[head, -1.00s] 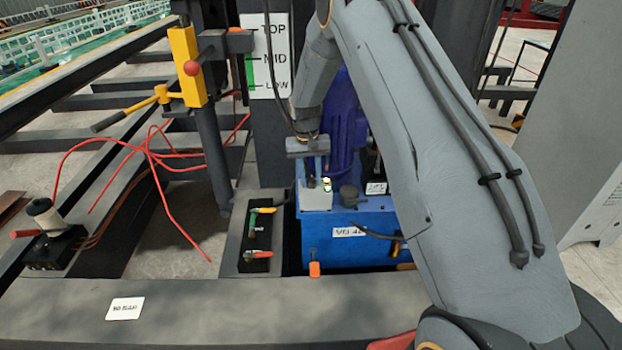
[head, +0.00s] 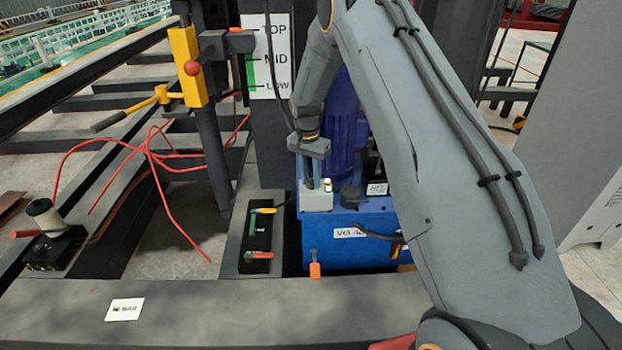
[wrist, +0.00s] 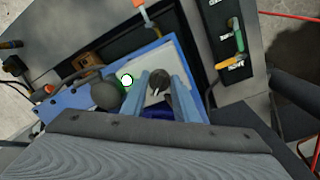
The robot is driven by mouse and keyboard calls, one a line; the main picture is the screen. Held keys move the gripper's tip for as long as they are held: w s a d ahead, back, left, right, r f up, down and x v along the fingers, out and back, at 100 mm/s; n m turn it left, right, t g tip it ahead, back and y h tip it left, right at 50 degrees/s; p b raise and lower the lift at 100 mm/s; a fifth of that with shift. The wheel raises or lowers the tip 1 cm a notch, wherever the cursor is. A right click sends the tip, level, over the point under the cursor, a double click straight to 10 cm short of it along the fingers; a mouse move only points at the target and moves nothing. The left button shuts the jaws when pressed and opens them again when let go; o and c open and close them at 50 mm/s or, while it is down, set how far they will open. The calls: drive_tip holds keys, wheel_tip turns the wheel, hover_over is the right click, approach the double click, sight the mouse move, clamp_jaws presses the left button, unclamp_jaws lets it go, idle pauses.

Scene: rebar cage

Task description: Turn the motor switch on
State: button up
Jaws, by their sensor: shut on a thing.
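The motor switch is a dark round knob (wrist: 159,80) with a pale mark, on top of a small light-grey box (head: 317,201). The box sits on the blue power unit (head: 345,250). A bright white lamp with a green rim (wrist: 127,79) is beside the knob; the lamp also shows in the head view (head: 327,185). My gripper (wrist: 161,86) points down over the box, its two blue-grey fingers shut on the knob from both sides. In the head view my gripper (head: 312,178) partly hides the knob.
A dark round cap (head: 350,195) stands right of the box. A black valve block (head: 257,240) with green, yellow and red handles lies to the left. A blue motor (head: 345,125) rises behind. Red hoses (head: 150,155) lie farther left.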

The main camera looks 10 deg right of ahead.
idle(0.4)
drive_tip(key=o, duration=1.1)
drive_tip(key=shift+c, duration=0.2)
drive_tip(key=shift+w+a+r, duration=0.1)
drive_tip(key=shift+r, duration=1.85)
drive_tip(key=shift+w+a+r, duration=0.1)
drive_tip(key=shift+r, duration=1.85)
drive_tip(key=s+r+n+p, duration=0.4)
drive_tip(key=s+r, duration=0.7)
drive_tip(key=s, duration=0.5)
drive_tip(key=s+r+n+p, duration=0.2)
drive_tip(key=s+r, duration=0.1)
drive_tip(key=s, duration=0.9)
drive_tip(key=s+r+n+p, duration=0.2)
drive_tip(key=s+r+n, duration=0.1)
drive_tip(key=s, duration=0.9)
drive_tip(key=shift+t+y+p, duration=0.3)
